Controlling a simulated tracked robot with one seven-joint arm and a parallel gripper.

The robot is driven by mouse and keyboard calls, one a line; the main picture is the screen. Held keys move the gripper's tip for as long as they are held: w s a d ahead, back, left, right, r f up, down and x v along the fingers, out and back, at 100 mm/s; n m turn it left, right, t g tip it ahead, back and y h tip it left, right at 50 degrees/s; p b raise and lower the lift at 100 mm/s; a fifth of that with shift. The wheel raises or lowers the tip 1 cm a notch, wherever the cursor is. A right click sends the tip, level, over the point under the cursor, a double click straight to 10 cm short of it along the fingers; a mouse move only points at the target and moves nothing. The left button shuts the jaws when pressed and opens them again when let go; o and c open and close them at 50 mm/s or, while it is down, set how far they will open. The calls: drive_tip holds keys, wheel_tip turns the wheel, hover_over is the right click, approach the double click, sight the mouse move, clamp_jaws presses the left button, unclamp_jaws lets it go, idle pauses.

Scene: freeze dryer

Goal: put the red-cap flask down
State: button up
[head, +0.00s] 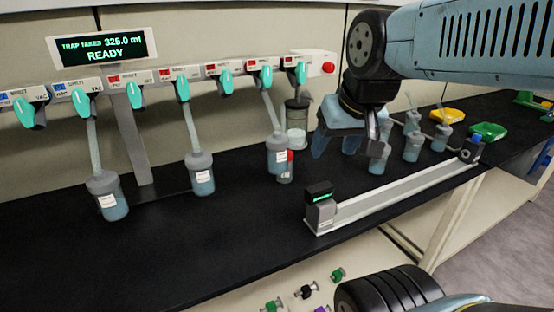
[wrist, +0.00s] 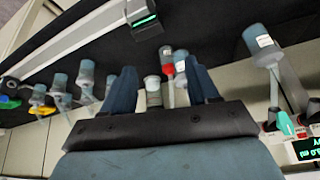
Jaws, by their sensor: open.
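The small red-cap flask (head: 286,172) appears to stand upright on the black bench, close beside a larger hanging flask (head: 277,155). In the wrist view the red-cap flask (wrist: 168,71) shows beyond the space between my fingers, partly crowded by its neighbours. My gripper (head: 350,148) is open, above the bench to the right of the red-cap flask and apart from it. In the wrist view my gripper (wrist: 162,82) has its two blue fingers spread with nothing held between them.
A manifold with teal valves (head: 182,88) runs along the back, with flasks hanging from it. A grey rail (head: 400,190) with a green display lies along the front right. Several flasks stand behind it, with yellow (head: 447,116) and green (head: 487,131) trays. The bench's left front is clear.

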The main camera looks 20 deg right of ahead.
drive_tip(key=o, duration=0.5)
drive_tip(key=w+m, duration=0.2)
drive_tip(key=w+f+m+g+y, duration=0.1)
drive_tip(key=w+m, duration=0.1)
drive_tip(key=w+a+f+m+y, duration=0.1)
drive_tip(key=w+m, duration=0.1)
drive_tip(key=shift+w+f, duration=0.2)
drive_tip(key=shift+w, duration=0.05)
drive_tip(key=shift+o, duration=0.2)
drive_tip(key=m+t+y, duration=0.2)
drive_tip(key=m+y, duration=0.2)
drive_tip(key=m, duration=1.6)
approach(290, 153)
drive_tip(key=x, duration=0.7)
drive_tip(key=shift+s+f, duration=0.25)
drive_tip(key=shift+x, duration=2.55)
